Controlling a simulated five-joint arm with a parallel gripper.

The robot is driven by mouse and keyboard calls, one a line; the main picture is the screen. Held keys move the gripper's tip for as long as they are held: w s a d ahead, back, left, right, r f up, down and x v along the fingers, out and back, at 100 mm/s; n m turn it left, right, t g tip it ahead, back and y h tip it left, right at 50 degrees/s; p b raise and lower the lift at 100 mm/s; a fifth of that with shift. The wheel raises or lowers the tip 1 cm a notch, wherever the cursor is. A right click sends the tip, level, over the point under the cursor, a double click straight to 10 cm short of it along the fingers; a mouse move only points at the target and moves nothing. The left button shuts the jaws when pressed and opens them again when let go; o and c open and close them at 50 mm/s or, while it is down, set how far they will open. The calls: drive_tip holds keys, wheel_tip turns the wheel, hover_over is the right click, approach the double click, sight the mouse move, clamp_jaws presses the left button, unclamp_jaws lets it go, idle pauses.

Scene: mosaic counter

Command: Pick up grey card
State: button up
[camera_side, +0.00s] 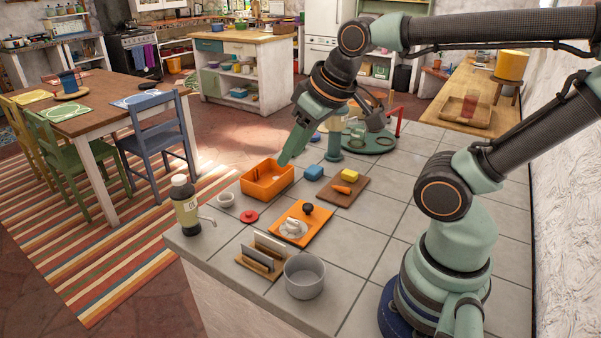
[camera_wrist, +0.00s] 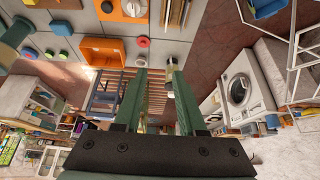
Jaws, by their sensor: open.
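A wooden rack (camera_side: 250,266) near the front of the counter in the side view holds upright grey panels. One panel (camera_side: 273,245) looks like the grey card, but I cannot tell it apart for certain. In the wrist view the rack appears only partly, at the top edge. My gripper (camera_side: 284,161) is above the orange bin (camera_side: 258,190), well behind and apart from the rack. Its two fingers are spread with nothing between them in the wrist view (camera_wrist: 159,76).
A grey pot (camera_side: 304,281) stands right beside the rack. An orange board (camera_side: 318,220) with a dark knob-like item lies behind it. The right side of the counter has free tiles.

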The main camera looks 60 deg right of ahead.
drive_tip(key=g, duration=0.6)
approach(256, 251)
drive_tip(key=f, duration=0.9)
drive_tip(key=shift+s, duration=0.2)
clamp_jaws()
